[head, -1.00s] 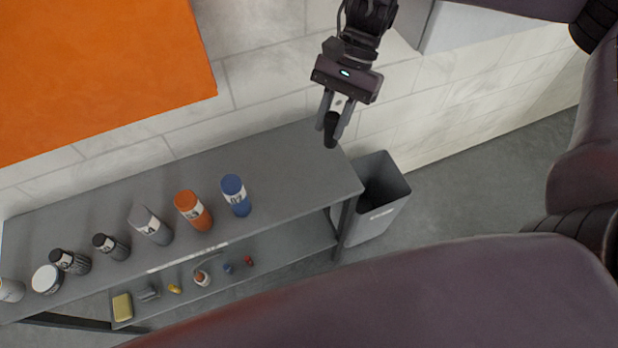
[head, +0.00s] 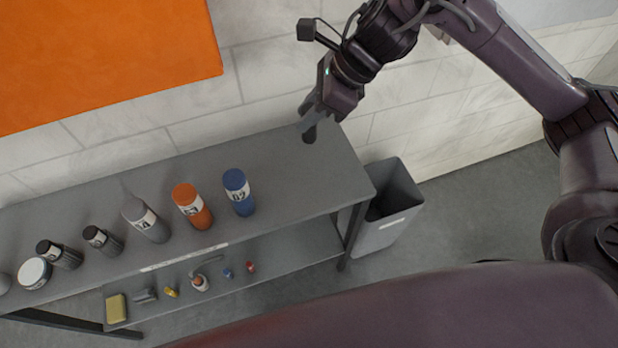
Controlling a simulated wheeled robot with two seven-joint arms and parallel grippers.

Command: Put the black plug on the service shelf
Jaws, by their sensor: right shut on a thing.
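My right gripper (head: 308,118) reaches down from the top over the right end of the grey shelf unit's top (head: 268,160). It is shut on the black plug (head: 310,134), whose dark lower end shows below the fingers. I cannot tell whether the plug touches the top surface or hangs just above it. The service shelf may be the lower shelf (head: 290,247), which carries a white label strip on the edge above it; the label is too small to read. My left gripper is not in view.
Blue (head: 238,192), orange (head: 191,206) and grey (head: 145,220) bottles stand left of the gripper, with dark jars farther left. Small items, including a yellow sponge (head: 116,308), lie on the lower shelf. A grey bin (head: 390,228) stands to the right. The top's right end is clear.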

